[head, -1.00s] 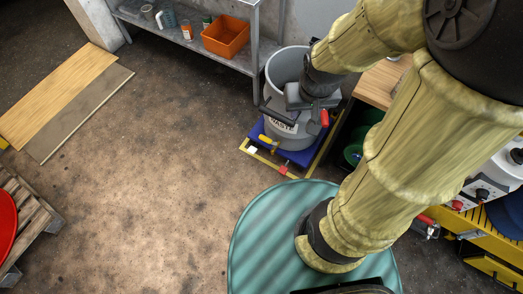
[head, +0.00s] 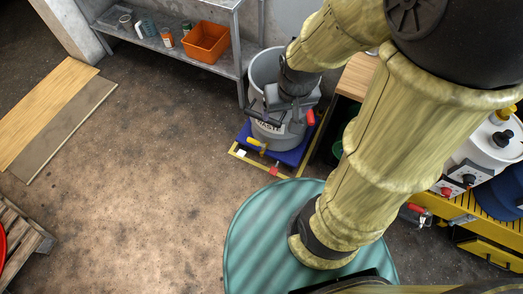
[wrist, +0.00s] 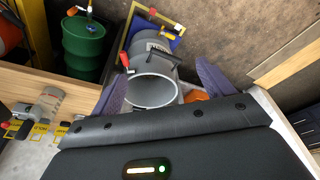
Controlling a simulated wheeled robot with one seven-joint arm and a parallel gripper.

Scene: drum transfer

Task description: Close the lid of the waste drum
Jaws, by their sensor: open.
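The grey waste drum (head: 256,75) stands with its mouth open at the back, on a blue base in a yellow frame. Its label is partly hidden by my gripper and a dark bar. In the wrist view the drum (wrist: 137,55) shows its pale round rim and a black bar across its side. I cannot clearly make out a separate lid. My gripper (wrist: 158,72) is open and empty, its two purple fingers apart on either side of the drum's mouth in the picture. In the head view my gripper (head: 283,103) is over the drum's front right side; contact cannot be told.
A metal shelf (head: 170,45) with an orange bin (head: 206,42) stands left of the drum. A teal round drum top (head: 250,235) is in the foreground. A green drum (wrist: 85,45) and a wooden bench edge (wrist: 45,80) lie left in the wrist view.

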